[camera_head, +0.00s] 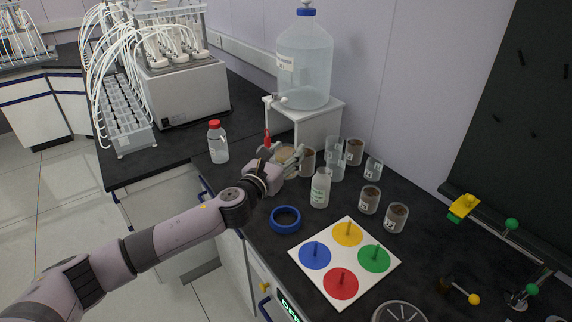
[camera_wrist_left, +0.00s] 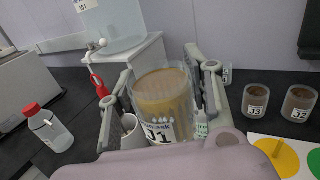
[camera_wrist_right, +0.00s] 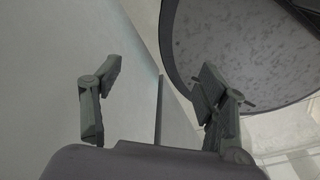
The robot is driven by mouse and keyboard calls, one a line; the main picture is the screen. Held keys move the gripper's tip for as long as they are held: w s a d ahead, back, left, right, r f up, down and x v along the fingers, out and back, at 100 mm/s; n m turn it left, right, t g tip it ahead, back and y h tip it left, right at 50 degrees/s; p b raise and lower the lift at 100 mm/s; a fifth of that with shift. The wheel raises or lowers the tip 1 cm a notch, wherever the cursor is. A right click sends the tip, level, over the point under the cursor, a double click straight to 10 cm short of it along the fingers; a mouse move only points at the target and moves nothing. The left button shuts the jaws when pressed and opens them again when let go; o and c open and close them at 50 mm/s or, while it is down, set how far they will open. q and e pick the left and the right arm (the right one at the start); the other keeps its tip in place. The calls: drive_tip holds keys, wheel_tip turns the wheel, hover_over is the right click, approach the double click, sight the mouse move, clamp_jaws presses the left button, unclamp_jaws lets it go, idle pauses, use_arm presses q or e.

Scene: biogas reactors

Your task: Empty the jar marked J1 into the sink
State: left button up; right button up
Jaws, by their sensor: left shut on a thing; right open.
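The jar marked J1 (camera_wrist_left: 163,105) is clear and holds a tan-brown liquid. My left gripper (camera_wrist_left: 165,75) is shut on it, one finger on each side, and the jar looks upright. In the head view my left gripper (camera_head: 288,160) is above the black bench below the white stand, with the jar (camera_head: 286,154) partly hidden by the fingers. I cannot tell whether the jar's base touches the bench. My right gripper (camera_wrist_right: 160,80) is open and empty in its own wrist view, and out of the head view. I cannot make out a sink for certain.
Several beakers (camera_head: 369,200) stand right of the gripper, beside a white bottle (camera_head: 320,188). A red-capped bottle (camera_head: 218,143) stands left. A blue ring (camera_head: 285,219) and a colored-disc board (camera_head: 343,262) lie nearer. A large round dark object (camera_wrist_right: 250,45) is near my right gripper.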

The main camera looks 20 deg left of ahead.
wheel_tip(320, 180, up, 12)
drive_tip(key=p, duration=1.2)
drive_tip(key=shift+a+r, duration=0.15)
drive_tip(key=shift+r, duration=0.1)
